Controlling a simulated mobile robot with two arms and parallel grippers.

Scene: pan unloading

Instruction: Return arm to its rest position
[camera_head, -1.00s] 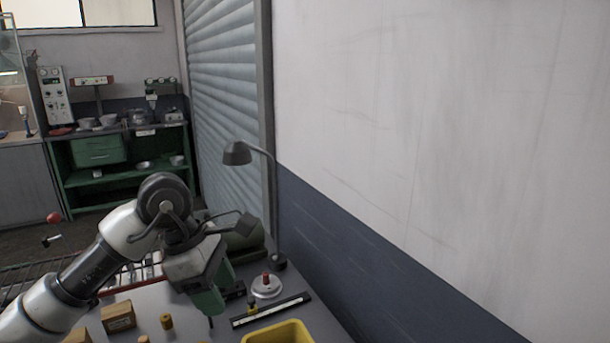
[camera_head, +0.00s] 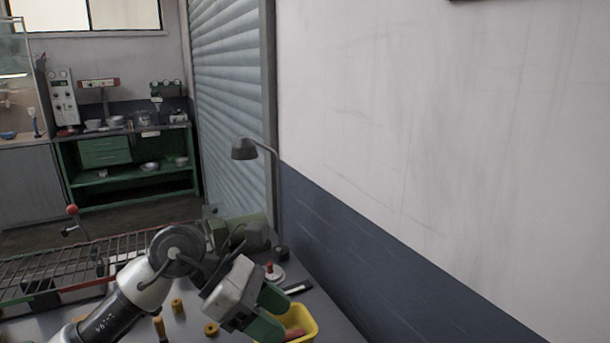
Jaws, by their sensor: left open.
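My left arm comes in from the lower left, with its dark round joint near the bottom centre. My left gripper (camera_head: 283,318) has green fingers and is open. It is over or beside the left part of a yellow bin (camera_head: 314,327) on the grey bench; its height above the bin is hard to tell. A reddish-brown item (camera_head: 295,333) shows inside the bin, partly hidden. I see nothing held between the fingers. My right gripper is not in view.
Small yellow-brown pieces (camera_head: 177,306) stand on the bench. A desk lamp (camera_head: 245,150) rises behind the arm beside the wall. A wire rack (camera_head: 70,262) is at the left. A green shelf unit (camera_head: 130,185) stands farther back.

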